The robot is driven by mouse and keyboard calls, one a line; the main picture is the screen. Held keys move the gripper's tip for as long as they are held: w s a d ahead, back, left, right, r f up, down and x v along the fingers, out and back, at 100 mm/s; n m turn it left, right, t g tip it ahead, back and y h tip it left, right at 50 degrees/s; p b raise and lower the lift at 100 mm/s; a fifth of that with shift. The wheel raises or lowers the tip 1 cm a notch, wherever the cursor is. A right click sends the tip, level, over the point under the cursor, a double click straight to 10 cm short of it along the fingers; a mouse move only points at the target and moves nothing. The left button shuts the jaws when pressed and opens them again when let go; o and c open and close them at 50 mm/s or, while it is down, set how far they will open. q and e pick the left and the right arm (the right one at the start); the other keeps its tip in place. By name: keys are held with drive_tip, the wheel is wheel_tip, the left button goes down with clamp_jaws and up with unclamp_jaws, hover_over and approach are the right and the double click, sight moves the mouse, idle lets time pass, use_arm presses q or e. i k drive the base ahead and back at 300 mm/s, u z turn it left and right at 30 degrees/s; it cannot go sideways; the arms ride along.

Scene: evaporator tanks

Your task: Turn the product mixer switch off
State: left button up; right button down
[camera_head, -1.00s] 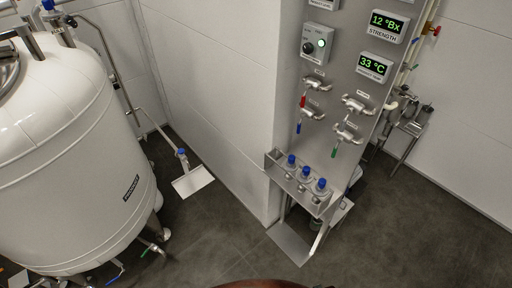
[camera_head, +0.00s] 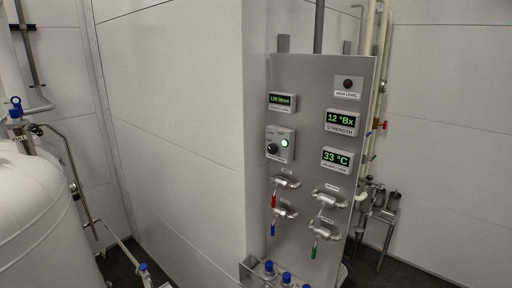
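A grey switch box with a black rotary knob (camera_head: 272,148) and a lit green lamp (camera_head: 284,143) is on the steel panel (camera_head: 307,80), left of its middle. Its label is too small to read, so I cannot confirm that it is the product mixer switch. The direction of the knob cannot be made out. Neither of my grippers shows in the head view.
Displays reading 12 °Bx (camera_head: 341,121) and 33 °C (camera_head: 337,157) are right of the box. Valves with red (camera_head: 274,199), blue and green handles sit below. A white tank (camera_head: 35,220) stands at left. Blue-capped bottles (camera_head: 287,277) are at the panel's foot.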

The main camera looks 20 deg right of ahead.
sight(272, 148)
drive_tip(key=k, duration=0.5)
drive_tip(key=u, duration=1.5)
drive_tip(key=i, duration=1.1)
drive_tip(key=z, duration=1.95)
